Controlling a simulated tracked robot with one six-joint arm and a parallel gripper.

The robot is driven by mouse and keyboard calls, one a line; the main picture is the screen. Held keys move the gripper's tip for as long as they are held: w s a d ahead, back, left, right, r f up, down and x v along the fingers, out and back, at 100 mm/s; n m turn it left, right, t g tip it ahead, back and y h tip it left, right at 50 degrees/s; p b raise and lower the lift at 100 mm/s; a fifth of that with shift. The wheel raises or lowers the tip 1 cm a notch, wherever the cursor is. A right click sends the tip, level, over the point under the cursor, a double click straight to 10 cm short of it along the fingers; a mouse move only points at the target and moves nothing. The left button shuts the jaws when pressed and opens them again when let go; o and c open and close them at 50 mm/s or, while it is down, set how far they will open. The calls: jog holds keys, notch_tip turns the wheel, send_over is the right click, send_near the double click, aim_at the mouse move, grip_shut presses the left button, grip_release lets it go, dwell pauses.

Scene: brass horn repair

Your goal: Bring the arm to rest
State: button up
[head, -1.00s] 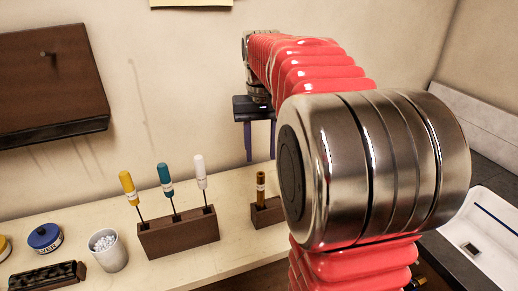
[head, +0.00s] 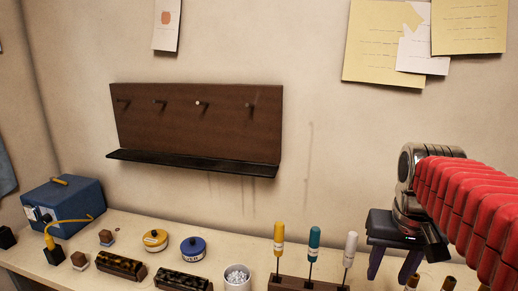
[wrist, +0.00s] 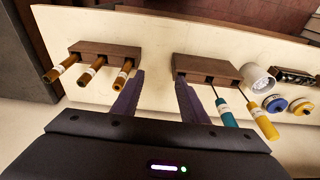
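My red-sleeved arm (head: 470,205) reaches in from the right in the head view. My gripper (head: 391,274) hangs at its end, fingers pointing down in front of the wall. In the wrist view, the two fingers of my gripper (wrist: 159,76) stand apart with only bare bench between them. Nothing is held. The fingers lie between two wooden racks in that view, and the right finger overlaps the edge of one rack.
A rack (wrist: 205,67) holds yellow, teal and white-handled tools (head: 350,249). Another rack (wrist: 107,50) holds three amber-handled tools. A cup of white pellets (head: 237,276), blue and yellow tins, and a blue box (head: 65,203) stand leftward. A dark pegboard shelf (head: 196,130) hangs above.

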jog(key=s+a+f+n+t, duration=0.3)
jog(key=s+a+f, duration=0.3)
jog(key=s+a, duration=0.3)
jog(key=shift+s+a+f+y, duration=0.3)
jog(key=shift+s+a, duration=0.1)
jog(key=shift+a, duration=0.25)
dwell(0.6)
